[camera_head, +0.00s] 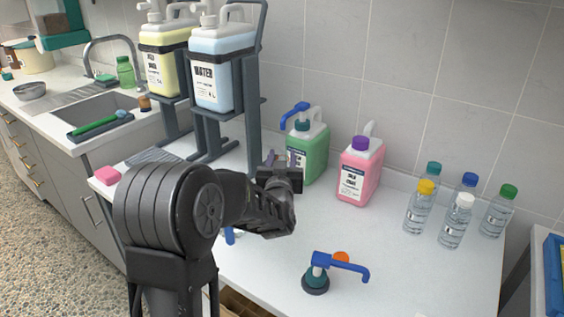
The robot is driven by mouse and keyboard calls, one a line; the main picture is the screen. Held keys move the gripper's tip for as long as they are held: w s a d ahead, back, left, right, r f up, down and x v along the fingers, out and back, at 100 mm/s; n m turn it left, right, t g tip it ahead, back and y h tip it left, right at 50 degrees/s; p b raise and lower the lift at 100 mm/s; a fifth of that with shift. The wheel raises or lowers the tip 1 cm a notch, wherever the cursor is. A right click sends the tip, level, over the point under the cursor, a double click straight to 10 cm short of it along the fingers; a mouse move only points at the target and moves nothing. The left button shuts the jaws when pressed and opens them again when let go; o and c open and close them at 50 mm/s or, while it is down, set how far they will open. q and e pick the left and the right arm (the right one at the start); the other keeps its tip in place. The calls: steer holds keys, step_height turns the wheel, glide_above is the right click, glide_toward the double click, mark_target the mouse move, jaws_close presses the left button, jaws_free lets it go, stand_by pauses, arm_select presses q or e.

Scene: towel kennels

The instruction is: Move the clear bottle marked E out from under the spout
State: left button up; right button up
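My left gripper (281,160) is beside the green jug, above the counter and right of the dispenser stand. Its two fingers show apart, with nothing clearly seen between them. The stand (254,130) holds a yellow jug (164,70) and a light blue jug marked WATER (212,75) upside up. I cannot read a letter E on any bottle. My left arm hides part of the counter before the stand. My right gripper is out of view.
A green pump jug (307,150) and a pink jug (360,175) stand by the wall. A pink sponge (107,175) is at the left. The counter's middle right is clear.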

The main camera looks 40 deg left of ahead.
arm_select(q)
steer(key=x, duration=0.5)
steer(key=shift+w+a, duration=0.15)
steer(key=shift+w, duration=0.15)
jaws_close()
